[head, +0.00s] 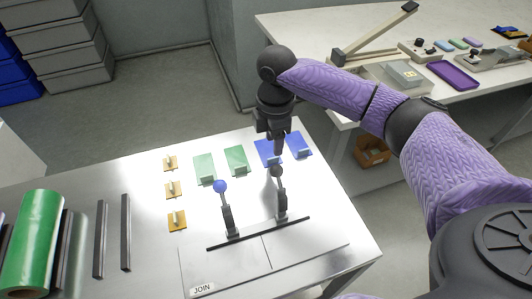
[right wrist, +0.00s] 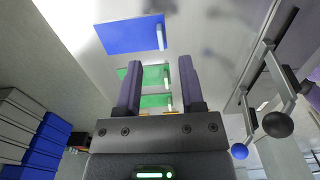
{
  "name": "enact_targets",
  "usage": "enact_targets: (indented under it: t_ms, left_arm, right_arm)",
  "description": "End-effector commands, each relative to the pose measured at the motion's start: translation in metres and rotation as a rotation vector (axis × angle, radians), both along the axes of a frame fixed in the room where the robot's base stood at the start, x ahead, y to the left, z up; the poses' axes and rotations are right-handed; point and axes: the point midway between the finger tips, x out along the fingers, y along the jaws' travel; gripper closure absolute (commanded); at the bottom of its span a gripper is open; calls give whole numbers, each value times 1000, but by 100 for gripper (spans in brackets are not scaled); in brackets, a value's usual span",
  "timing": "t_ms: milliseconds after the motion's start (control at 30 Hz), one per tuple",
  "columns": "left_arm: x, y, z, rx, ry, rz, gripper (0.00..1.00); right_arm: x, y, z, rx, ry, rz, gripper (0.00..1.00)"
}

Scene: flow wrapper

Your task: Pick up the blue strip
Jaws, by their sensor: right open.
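Two blue strips lie on the white table in the head view, the left one (head: 263,148) and the right one (head: 299,146), each with a small upright tab. My right gripper (head: 278,143) points down over the left blue strip and partly hides it. In the right wrist view the right gripper's two fingers (right wrist: 159,84) are apart with nothing held between them. One blue strip (right wrist: 125,37) with its pale tab shows above the fingertips in that view. The height of the fingers above the strip is hard to tell. My left gripper is not in view.
Two green strips (head: 205,167) and several orange pieces (head: 177,220) lie to the left. A fixture marked JOIN (head: 202,288) has two levers, with a blue ball (head: 220,186) and a dark ball (head: 276,171), close in front of the gripper. A green roll (head: 35,240) lies far left.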

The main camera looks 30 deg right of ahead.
Motion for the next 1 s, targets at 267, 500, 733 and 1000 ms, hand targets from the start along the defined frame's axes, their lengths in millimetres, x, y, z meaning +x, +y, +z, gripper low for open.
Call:
enact_targets:
  t_ms: [267,500,733,1000]
  left_arm:
    - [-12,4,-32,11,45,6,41]
    - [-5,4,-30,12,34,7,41]
    - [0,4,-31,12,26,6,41]
    - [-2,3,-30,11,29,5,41]
  right_arm:
    - [-1,1,-55,-1,3,-1,50]
    - [-1,1,-52,-1,-1,-1,56]
    - [-1,1,-52,-1,-1,-1,100]
    - [-1,1,-52,-1,-1,-1,100]
